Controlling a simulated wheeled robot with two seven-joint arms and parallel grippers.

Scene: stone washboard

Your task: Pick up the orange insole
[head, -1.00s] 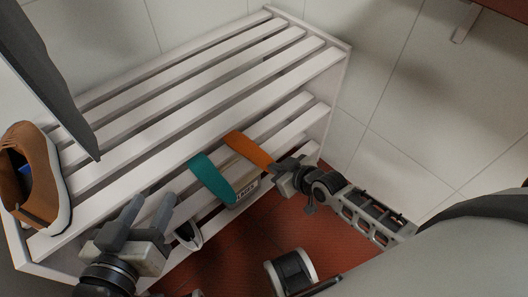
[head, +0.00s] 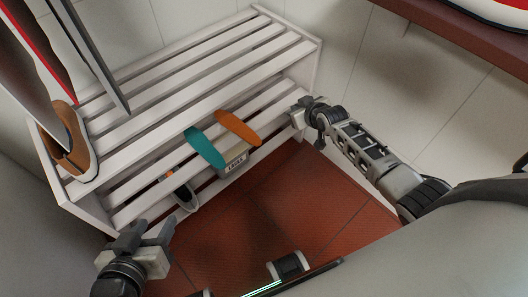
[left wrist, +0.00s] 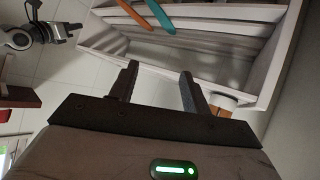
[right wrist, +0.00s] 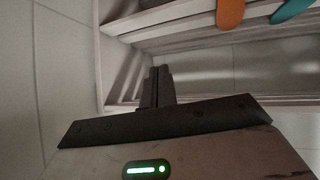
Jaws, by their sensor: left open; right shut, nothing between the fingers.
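The orange insole (head: 238,128) sticks out from the lower part of the white slatted rack, above a small labelled box (head: 234,164). It also shows at the top of the left wrist view (left wrist: 133,15) and right wrist view (right wrist: 230,12). A teal insole (head: 206,147) lies beside it on the left. My right gripper (head: 297,112) is shut and empty, to the right of the orange insole and apart from it, by the rack's right end. My left gripper (head: 148,230) is open and empty, low and left in front of the rack, away from both insoles.
The white rack (head: 195,75) has a brown shoe (head: 68,145) at its left end. A dark shoe (head: 186,197) sits on the lower shelf, left of the box. The red mat (head: 270,215) before the rack is mostly clear. A brown ledge (head: 470,40) is at upper right.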

